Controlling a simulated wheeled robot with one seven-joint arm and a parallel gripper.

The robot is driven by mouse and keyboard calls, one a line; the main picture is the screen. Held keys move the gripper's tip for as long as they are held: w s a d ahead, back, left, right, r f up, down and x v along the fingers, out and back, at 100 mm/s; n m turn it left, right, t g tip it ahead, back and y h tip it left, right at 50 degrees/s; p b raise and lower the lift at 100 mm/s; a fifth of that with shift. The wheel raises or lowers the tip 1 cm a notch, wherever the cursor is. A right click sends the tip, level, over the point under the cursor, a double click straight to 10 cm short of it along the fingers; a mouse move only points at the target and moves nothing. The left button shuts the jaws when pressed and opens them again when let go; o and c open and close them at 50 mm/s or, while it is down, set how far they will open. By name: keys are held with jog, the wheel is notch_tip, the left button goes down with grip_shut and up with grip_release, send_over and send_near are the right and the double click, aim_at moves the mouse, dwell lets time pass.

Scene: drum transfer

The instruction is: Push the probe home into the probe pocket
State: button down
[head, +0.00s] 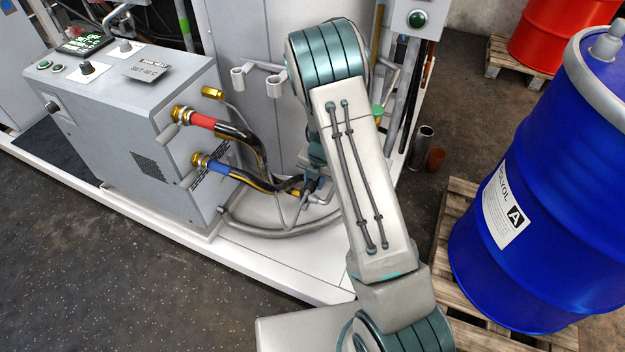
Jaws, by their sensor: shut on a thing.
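My gripper (311,186) is low in the middle of the head view, mostly hidden behind my own arm. Its dark end is small here, beside the hoses and thin grey pipes in front of the white cabinet. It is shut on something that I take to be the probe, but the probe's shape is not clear. I cannot make out the probe pocket, nor how far the probe sits in it.
A grey control box (130,115) stands at the left on a white plinth (262,268). Red-collared (201,121) and blue-collared (220,168) hoses run from it towards my gripper. A blue drum (560,200) stands on a pallet (455,215) at right; a red drum (560,38) is behind.

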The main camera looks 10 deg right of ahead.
jog(key=shift+w+d+b, duration=0.5)
jog(key=shift+w+d, duration=0.35)
jog(key=shift+w, duration=0.3)
jog(key=shift+w+d+b, duration=0.5)
jog(key=shift+w+d, duration=0.3)
jog(key=shift+w, duration=0.35)
jog(key=shift+r+p, duration=0.25)
jog(key=shift+p, duration=0.6)
jog(key=shift+w+d+p, duration=0.55)
jog(key=shift+w, duration=0.25)
jog(key=shift+w+d+p, duration=0.5)
jog(key=shift+w+d, duration=0.05)
jog(key=shift+w, duration=0.25)
jog(key=shift+w+d+p, duration=0.55)
jog(key=shift+w, duration=0.25)
jog(key=shift+w, duration=0.1)
jog(key=c, duration=1)
grip_release()
jog(key=shift+d, duration=0.1)
jog(key=shift+r, duration=0.1)
